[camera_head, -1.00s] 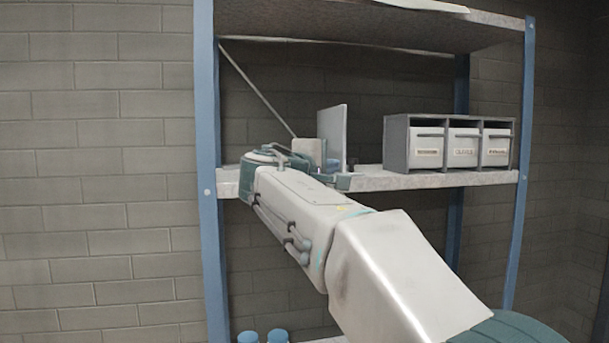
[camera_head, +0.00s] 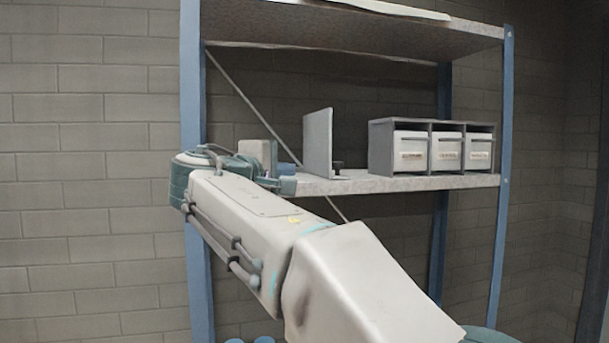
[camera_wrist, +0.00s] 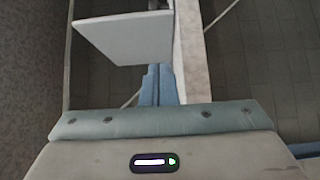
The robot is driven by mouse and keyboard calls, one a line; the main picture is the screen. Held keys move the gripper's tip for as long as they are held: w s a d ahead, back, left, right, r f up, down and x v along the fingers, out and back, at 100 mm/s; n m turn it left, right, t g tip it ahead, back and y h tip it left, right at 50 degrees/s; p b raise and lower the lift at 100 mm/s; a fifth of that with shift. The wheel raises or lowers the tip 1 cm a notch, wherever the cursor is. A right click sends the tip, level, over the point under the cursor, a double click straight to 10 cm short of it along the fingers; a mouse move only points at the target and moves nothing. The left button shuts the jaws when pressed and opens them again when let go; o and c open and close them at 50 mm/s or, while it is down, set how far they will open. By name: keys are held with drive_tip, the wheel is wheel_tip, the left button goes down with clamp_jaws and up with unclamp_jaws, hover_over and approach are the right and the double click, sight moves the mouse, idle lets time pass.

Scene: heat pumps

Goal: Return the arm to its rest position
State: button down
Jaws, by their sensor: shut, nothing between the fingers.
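My arm (camera_head: 255,215) reaches from the lower right up and to the left, across the left post of the shelf rack. Its wrist end is at the height of the middle shelf. In the wrist view my gripper (camera_wrist: 159,85) shows two blue fingers side by side, shut with nothing between them. They point toward the shelf edge and a grey upright panel.
The middle shelf (camera_head: 400,184) holds an upright grey panel (camera_head: 318,143) and a grey rack with three white drawers (camera_head: 411,152). A blue post (camera_head: 194,90) stands close behind the arm. Blue tops (camera_head: 264,340) show at the bottom edge. A bare brick wall (camera_head: 80,150) fills the left.

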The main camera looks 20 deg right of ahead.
drive_tip(key=v, duration=0.6)
drive_tip(key=s+d+f+m+g+y, duration=0.1)
drive_tip(key=s+d+f+g+y, duration=0.1)
drive_tip(key=f, duration=0.6)
drive_tip(key=s+d+f+g+y, duration=0.2)
drive_tip(key=f, duration=0.5)
drive_tip(key=s+d+f+m+g+y, duration=0.1)
drive_tip(key=s+d+f+g+y, duration=0.15)
drive_tip(key=f, duration=0.55)
drive_tip(key=s+a+f+m+g+y, duration=0.1)
drive_tip(key=s+f+m+y, duration=0.2)
drive_tip(key=s+f, duration=0.4)
drive_tip(key=s+a+f+m+g+y, duration=0.1)
drive_tip(key=s+f+m+g+y, duration=0.1)
drive_tip(key=s+f, duration=0.6)
wheel_tip(320, 180, down, 7)
drive_tip(key=shift+s+r+m+y, duration=0.25)
drive_tip(key=shift+m+y, duration=0.4)
drive_tip(key=shift+m, duration=0.45)
